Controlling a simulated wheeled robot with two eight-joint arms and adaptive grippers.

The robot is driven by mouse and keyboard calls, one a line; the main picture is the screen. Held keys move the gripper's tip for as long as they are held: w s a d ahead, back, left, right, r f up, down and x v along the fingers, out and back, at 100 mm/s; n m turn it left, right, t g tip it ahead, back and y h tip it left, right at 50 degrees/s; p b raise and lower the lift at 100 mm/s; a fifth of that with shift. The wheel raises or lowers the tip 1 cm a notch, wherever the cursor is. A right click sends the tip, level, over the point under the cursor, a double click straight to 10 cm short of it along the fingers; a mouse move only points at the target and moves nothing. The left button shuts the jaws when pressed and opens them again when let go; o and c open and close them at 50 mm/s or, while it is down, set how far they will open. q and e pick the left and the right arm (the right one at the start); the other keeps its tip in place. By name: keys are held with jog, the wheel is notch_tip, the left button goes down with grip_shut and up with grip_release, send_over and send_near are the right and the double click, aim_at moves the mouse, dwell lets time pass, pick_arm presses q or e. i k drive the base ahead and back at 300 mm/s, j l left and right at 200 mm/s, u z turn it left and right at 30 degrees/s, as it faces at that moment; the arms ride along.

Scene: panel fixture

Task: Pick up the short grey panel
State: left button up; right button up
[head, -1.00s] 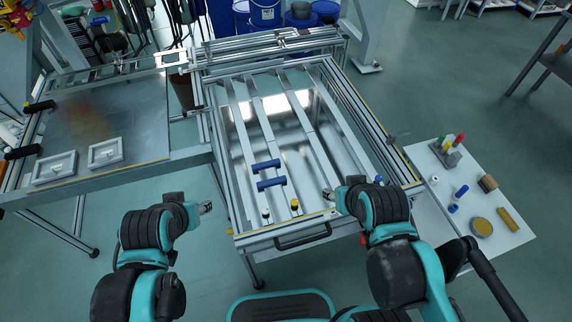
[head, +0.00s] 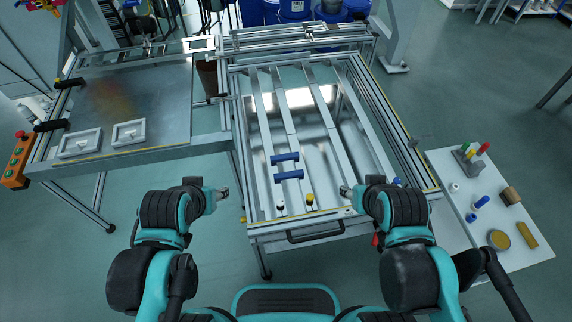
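Two small pale grey framed panels lie on the left table: a left one (head: 80,143) and a right one (head: 129,133), side by side near its front edge. A larger flat grey sheet (head: 160,105) covers that table behind them. I cannot tell which of these is the short grey panel. My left gripper (head: 223,193) is in front of the middle fixture's left side, to the right of and nearer than the small panels. My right gripper (head: 345,191) is at the fixture's front edge. Both look empty; their fingers are too small to read as open or shut.
A side table (head: 480,235) at right holds coloured small parts. A button box (head: 17,160) is at the far left. Floor is clear between the left table and my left arm.

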aim_at(128, 130)
jog(key=k+j, duration=0.25)
jog(key=j, duration=0.15)
jog(key=i+j+z, duration=0.1)
jog(key=j, duration=1.3)
jog(key=i+j, duration=0.35)
jog(key=j, duration=0.15)
jog(key=i+j+z, duration=0.1)
jog(key=i+j, duration=0.25)
jog(key=j, duration=0.1)
